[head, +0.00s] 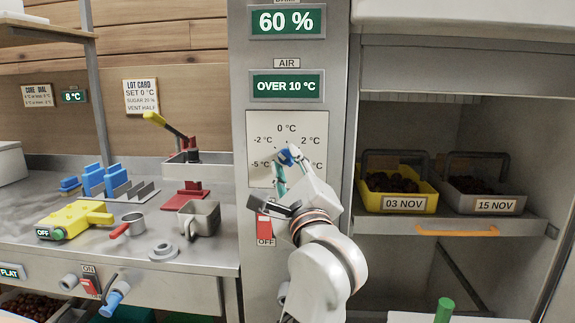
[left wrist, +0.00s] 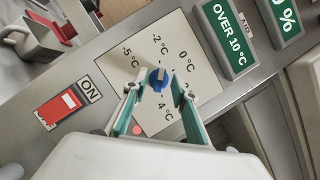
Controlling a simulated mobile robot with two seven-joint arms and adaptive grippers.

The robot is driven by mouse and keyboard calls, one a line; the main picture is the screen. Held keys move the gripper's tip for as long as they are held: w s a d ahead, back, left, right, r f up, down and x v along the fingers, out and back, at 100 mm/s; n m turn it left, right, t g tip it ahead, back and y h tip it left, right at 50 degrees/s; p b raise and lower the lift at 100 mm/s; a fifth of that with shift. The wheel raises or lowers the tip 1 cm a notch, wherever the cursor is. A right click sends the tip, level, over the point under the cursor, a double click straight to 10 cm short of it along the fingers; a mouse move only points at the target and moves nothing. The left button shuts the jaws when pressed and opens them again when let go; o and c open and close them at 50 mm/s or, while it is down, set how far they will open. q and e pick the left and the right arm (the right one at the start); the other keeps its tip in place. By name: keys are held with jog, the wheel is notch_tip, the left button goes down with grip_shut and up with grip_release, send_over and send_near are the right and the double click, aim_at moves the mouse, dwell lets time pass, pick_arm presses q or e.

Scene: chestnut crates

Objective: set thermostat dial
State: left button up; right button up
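The blue thermostat dial (head: 287,157) sits on a white scale plate (head: 261,140) marked -5, -2, 0, 2 and 4 °C. My left gripper (left wrist: 160,92) is in front of the plate with its teal fingers apart. In the left wrist view the dial (left wrist: 157,80) lies between the fingertips, with a small gap seeming to show on each side. The dial's pointing direction is too small to tell. The AIR display (head: 287,86) reads OVER 10 °C. The lot card (head: 141,96) reads SET 0 °C. My right gripper is not in view.
A red switch (head: 264,227) is just below the plate, close to my left gripper. A counter with a yellow tool (head: 75,219) and a grey mug (head: 199,218) stands left.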

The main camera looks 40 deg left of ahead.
pick_arm(q)
notch_tip(320, 180, up, 10)
jog(key=shift+r, duration=0.1)
dwell(0.7)
jog(key=shift+s, duration=0.1)
